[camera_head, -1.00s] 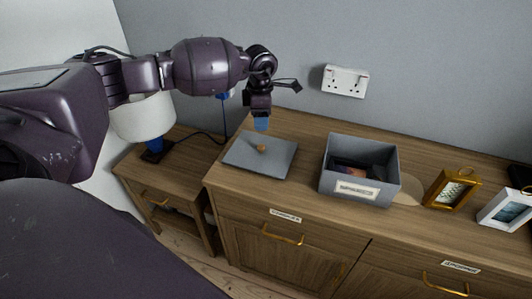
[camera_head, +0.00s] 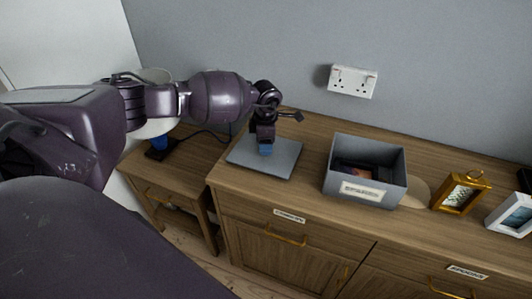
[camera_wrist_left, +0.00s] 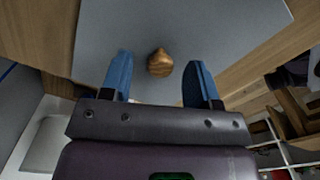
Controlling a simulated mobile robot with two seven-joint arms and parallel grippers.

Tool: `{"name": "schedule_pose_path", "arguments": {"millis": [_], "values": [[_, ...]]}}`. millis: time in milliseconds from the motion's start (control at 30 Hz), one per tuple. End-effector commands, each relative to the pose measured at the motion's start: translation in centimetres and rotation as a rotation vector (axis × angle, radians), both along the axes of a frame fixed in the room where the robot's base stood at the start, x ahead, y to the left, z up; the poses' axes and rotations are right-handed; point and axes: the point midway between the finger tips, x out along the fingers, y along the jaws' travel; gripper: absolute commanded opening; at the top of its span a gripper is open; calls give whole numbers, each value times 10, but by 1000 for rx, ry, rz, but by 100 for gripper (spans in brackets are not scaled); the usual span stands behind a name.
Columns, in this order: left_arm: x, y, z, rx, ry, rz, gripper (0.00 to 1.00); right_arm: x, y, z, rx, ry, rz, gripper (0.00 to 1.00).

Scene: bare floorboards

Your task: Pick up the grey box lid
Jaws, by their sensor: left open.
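The grey box lid (camera_head: 281,163) lies flat on the left end of the wooden sideboard. Its round wooden knob (camera_wrist_left: 160,63) shows in the left wrist view, just beyond and between the fingertips. In the head view the knob is hidden behind my gripper. My left gripper (camera_head: 266,150) is over the lid, pointing down, with blue fingers. In the left wrist view the left gripper (camera_wrist_left: 160,80) is open and empty, one finger to each side of the knob's line. My right gripper is not in view.
An open grey box (camera_head: 341,185) with a label and dark things inside stands right of the lid. A gold lantern-like frame (camera_head: 459,193) and a white picture frame (camera_head: 513,214) stand further right. A lower side table with a lamp is at left. A wall socket (camera_head: 352,81) is behind.

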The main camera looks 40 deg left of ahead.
Motion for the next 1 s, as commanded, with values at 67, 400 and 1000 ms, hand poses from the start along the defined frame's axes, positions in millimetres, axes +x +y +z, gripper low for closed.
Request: {"name": "schedule_pose_path", "arguments": {"millis": [67,400,1000], "values": [[0,-1,-7,-1,1,0,55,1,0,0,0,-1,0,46],[0,0,-7,1,-1,0,37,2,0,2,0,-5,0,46],[1,0,4,0,-4,0,2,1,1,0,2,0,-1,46]]}}
